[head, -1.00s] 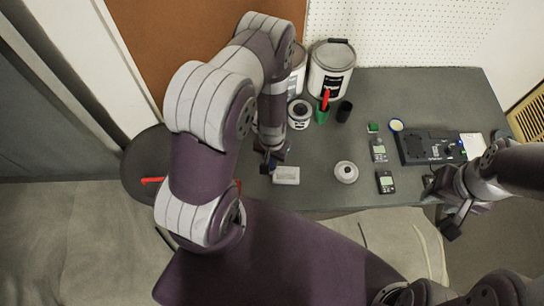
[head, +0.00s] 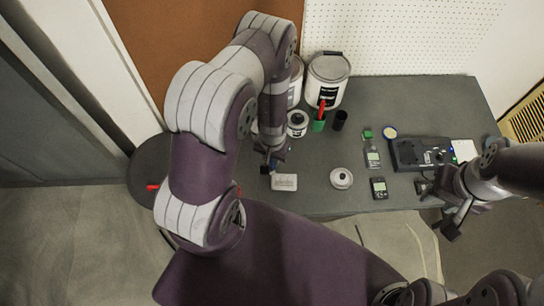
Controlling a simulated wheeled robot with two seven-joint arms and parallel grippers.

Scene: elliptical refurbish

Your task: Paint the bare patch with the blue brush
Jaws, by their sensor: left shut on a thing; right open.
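My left gripper (head: 271,165) is low over the left part of the grey table (head: 310,195). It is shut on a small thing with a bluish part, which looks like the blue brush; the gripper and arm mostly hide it. A pale flat block (head: 284,182) lies just below the gripper in the picture, near the table's front edge. I cannot tell whether the brush touches it, and a bare patch is not clearly visible. My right gripper (head: 445,218) is open and empty, by the front edge at the right.
Paint cans (head: 328,80) stand at the back, with a small open tin (head: 297,124), a green holder with a red-handled tool (head: 319,122) and a black cup (head: 339,120). A round white lid (head: 341,178), small meters (head: 378,188) and a black device (head: 420,153) lie to the right.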

